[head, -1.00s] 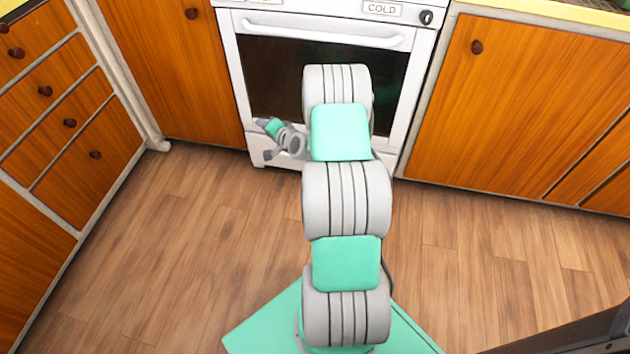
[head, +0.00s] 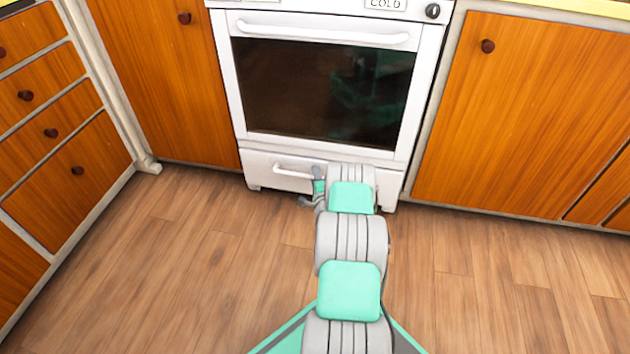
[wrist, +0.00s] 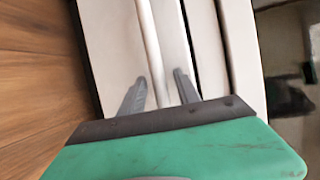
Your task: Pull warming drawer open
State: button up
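The warming drawer (head: 262,168) is the white panel at the bottom of the white oven and looks closed in the head view. Its white bar handle (head: 290,173) runs across the front, its right part hidden by my arm. My gripper (head: 310,186) is low in front of the drawer, at the right part of the handle. In the wrist view, my gripper (wrist: 160,78) is open, with one grey finger on each side of the handle bar (wrist: 150,38). Contact between the fingers and the bar cannot be made out.
The oven door (head: 320,92) above is closed, with its own long handle (head: 320,33). Wooden cabinets (head: 520,120) flank the oven on both sides. The wood floor (head: 200,260) in front is clear apart from my base and arm.

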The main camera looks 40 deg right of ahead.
jog(key=shift+c, duration=0.3)
grip_shut()
dwell(1.1)
